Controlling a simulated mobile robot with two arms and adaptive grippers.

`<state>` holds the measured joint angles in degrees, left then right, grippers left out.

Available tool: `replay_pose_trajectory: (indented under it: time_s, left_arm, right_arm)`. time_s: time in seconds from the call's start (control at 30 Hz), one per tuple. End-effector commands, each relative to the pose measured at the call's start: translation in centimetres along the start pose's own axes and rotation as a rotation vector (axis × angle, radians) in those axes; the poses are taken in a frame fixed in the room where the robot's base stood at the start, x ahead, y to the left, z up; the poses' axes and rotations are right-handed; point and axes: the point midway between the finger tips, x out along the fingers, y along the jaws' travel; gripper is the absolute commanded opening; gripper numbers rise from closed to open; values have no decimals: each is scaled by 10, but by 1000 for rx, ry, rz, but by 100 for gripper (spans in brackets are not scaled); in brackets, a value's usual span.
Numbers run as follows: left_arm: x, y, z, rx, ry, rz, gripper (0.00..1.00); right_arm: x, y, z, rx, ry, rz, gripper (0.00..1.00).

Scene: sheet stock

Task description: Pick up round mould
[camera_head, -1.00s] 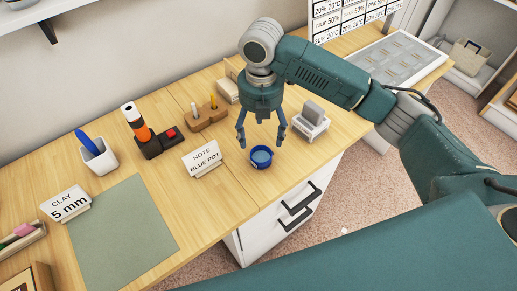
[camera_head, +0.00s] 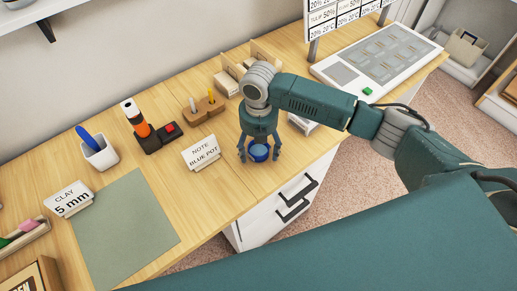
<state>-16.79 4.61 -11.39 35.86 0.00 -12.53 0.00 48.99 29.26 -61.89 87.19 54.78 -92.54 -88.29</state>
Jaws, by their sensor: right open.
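A small round blue piece with a raised rim (camera_head: 258,153), the only round mould-like thing I see, sits on the wooden bench near its front edge. My right gripper (camera_head: 259,157) points down over it. Its fingers are open, one on either side of the blue piece. I cannot tell whether they touch it. The gripper's palm hides the space just above it. My left gripper is not in view.
A "NOTE BLUE POT" sign (camera_head: 202,152) stands just left of the gripper. A wooden block with tools (camera_head: 203,109) and a black stand (camera_head: 157,137) are behind. A white stand (camera_head: 302,124) is partly hidden by my arm. A green mat (camera_head: 125,228) lies clear at left.

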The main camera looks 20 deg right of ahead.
Motion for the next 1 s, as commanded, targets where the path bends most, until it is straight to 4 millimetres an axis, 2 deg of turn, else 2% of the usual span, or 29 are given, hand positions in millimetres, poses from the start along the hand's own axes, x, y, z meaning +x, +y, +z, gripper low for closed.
replay_pose_trajectory:
  time_s: [0.07,0.3,0.73,0.87,1.0]
  left_arm:
    - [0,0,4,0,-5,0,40]
    - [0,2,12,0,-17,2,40]
    - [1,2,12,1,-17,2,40]
    - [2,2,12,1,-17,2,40]
    - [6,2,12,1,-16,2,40]
  right_arm:
    - [0,0,0,0,0,0,73]
    - [0,0,0,0,0,0,25]
    - [-5,1,0,0,0,2,23]
    - [-16,1,1,0,-1,3,23]
    - [-42,2,1,-1,-3,5,23]
